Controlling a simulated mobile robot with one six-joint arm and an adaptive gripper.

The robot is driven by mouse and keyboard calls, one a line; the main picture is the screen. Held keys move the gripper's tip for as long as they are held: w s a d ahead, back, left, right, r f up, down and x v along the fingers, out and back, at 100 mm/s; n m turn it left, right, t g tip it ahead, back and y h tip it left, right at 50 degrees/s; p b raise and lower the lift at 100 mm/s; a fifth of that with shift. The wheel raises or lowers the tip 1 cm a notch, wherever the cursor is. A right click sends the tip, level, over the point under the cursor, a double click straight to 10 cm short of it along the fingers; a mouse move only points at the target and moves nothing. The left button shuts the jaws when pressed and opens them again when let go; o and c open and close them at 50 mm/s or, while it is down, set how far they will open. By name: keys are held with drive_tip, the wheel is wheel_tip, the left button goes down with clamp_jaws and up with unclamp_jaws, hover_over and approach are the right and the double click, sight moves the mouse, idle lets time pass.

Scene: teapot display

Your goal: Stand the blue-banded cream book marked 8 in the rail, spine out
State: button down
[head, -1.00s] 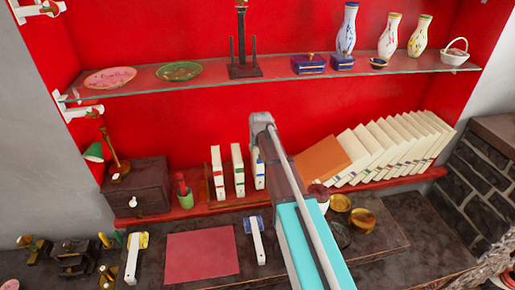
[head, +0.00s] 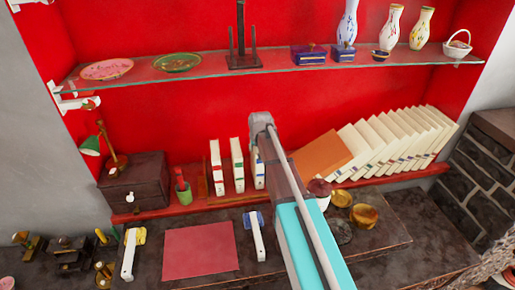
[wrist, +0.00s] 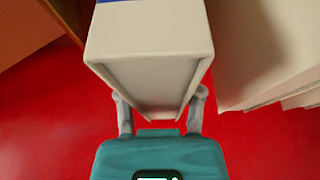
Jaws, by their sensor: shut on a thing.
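The blue-banded cream book (head: 258,171) is upright on the red shelf, just left of my arm in the head view. In the wrist view its cream end (wrist: 150,60) fills the upper middle, with a strip of blue at the top edge. My gripper (wrist: 160,112) is shut on it, one finger on each side. A red-banded book (head: 216,168) and a green-banded book (head: 237,166) stand upright to its left. A thin brown upright (head: 202,183) is left of them and may belong to the rail. The number 8 cannot be read. My arm hides the gripper in the head view.
Several cream books (head: 405,140) lean in a row right of my arm, with an orange book (head: 322,154) at their left end. A glass shelf (head: 280,60) with vases and boxes is above. A red mat (head: 200,250) lies on the dark ledge in front.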

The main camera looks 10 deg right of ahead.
drive_tip(key=shift+f+b, duration=0.35)
idle(0.4)
drive_tip(key=shift+c, duration=0.8)
unclamp_jaws()
drive_tip(key=s+f+g, duration=0.1)
drive_tip(key=s+g, duration=0.3)
drive_tip(key=s, duration=2.6)
drive_tip(key=shift+s+d+f, duration=0.2)
drive_tip(key=shift+d, duration=0.05)
